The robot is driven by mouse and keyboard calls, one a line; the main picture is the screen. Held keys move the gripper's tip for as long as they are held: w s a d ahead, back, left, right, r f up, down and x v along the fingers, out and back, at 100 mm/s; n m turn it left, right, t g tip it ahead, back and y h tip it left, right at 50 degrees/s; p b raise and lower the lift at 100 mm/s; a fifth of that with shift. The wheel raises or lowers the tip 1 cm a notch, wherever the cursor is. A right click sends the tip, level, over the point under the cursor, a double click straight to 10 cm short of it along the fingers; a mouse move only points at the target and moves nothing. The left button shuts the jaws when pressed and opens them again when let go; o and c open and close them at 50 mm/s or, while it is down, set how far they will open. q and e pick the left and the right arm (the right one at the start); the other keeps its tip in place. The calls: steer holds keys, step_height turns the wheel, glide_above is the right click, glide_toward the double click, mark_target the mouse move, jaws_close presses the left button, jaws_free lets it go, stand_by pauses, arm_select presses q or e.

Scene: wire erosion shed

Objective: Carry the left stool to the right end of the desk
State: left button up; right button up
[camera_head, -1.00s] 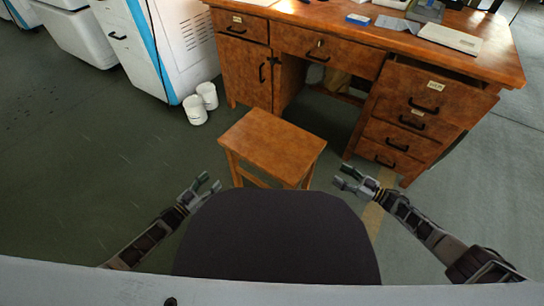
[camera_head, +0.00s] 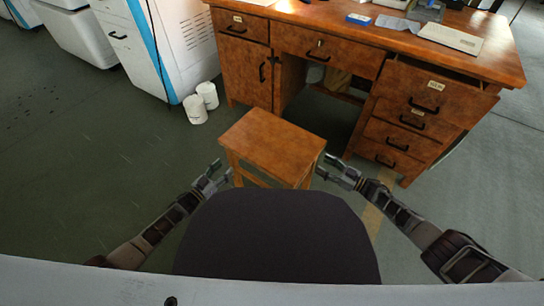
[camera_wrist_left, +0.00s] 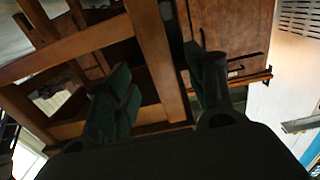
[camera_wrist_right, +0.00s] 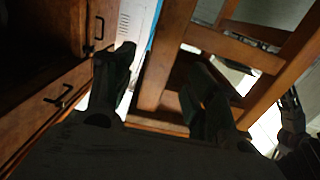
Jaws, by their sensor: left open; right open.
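The wooden stool (camera_head: 272,145) stands upright on the floor in front of the desk (camera_head: 345,38), left of the desk's middle. My left gripper (camera_head: 222,174) is open at the stool's left side. In the left wrist view its fingers (camera_wrist_left: 160,95) lie on either side of a stool leg (camera_wrist_left: 157,55). My right gripper (camera_head: 326,168) is open at the stool's right side. In the right wrist view its fingers (camera_wrist_right: 160,85) lie on either side of another leg (camera_wrist_right: 168,55). I cannot tell whether any finger touches the wood. The stool's lower legs are hidden by my body in the head view.
Two white cylinders (camera_head: 202,103) stand on the floor left of the stool, beside a white and blue machine (camera_head: 170,45). The desk's right drawer block (camera_head: 415,115) stands to the right. Floor right of the desk (camera_head: 485,165) is clear. Papers and boxes lie on the desk.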

mark_target(230, 162)
arm_select(q)
steer(key=shift+x, duration=2.95)
arm_select(e)
steer(key=shift+x, duration=2.95)
arm_select(q)
jaws_close()
arm_select(e)
jaws_close()
arm_select(q)
steer(key=shift+w+r, duration=0.2)
steer(key=shift+r, duration=0.05)
arm_select(e)
steer(key=shift+w+r, duration=0.1)
steer(key=shift+r, duration=0.1)
